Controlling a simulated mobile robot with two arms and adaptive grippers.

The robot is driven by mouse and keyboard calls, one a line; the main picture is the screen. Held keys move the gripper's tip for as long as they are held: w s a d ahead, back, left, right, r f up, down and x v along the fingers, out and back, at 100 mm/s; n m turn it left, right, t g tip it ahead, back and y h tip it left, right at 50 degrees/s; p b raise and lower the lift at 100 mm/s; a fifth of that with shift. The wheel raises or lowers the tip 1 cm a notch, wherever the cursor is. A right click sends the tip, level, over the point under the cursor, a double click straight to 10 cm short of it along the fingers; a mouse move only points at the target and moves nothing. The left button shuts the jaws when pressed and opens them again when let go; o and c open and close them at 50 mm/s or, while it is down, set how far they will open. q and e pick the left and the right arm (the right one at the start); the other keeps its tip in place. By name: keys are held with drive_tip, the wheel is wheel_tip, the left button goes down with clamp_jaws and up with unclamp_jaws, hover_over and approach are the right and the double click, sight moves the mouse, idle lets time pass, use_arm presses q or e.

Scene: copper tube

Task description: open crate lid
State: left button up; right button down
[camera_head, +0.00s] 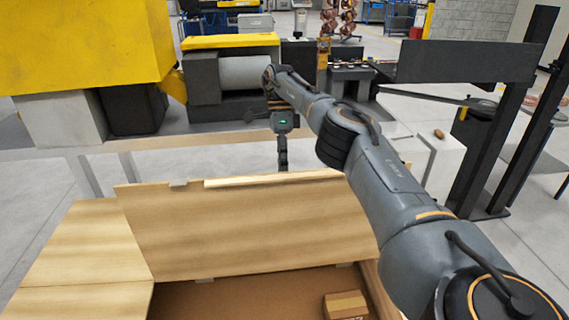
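A wooden crate (372,285) stands at the bottom of the head view. Its lid panel (250,230) stands raised and tilted at the far side, leaving the front part of the crate open. A pale strip (270,180) runs along the panel's upper edge. My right gripper (283,160) points down just above or behind that edge. Its fingers look like one thin dark column from here, so their opening and any contact with the lid cannot be told. My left gripper is not in view.
A small cardboard box (345,304) lies inside the crate. More wooden panels (80,245) are at the left. A yellow machine (80,45) and a bench stand behind. A dark frame (465,62) stands at the right. Grey floor shows between the crate and the bench.

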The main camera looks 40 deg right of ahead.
drive_tip(key=c, duration=2)
unclamp_jaws()
wheel_tip(320, 180, down, 3)
drive_tip(key=shift+s+f, duration=0.1)
drive_tip(key=shift+s, duration=0.05)
drive_tip(key=shift+c, duration=0.2)
drive_tip(key=o, duration=0.4)
drive_tip(key=shift+c, duration=0.2)
drive_tip(key=shift+o, duration=1.4)
drive_tip(key=shift+w+d+f, duration=0.2)
drive_tip(key=shift+w+f, duration=0.15)
drive_tip(key=shift+w, duration=0.1)
drive_tip(key=shift+w+d+f, duration=0.15)
drive_tip(key=shift+w+f, duration=0.2)
drive_tip(key=shift+w, duration=0.1)
drive_tip(key=shift+s+r, duration=0.1)
drive_tip(key=shift+r, duration=0.2)
drive_tip(key=shift+s, duration=0.15)
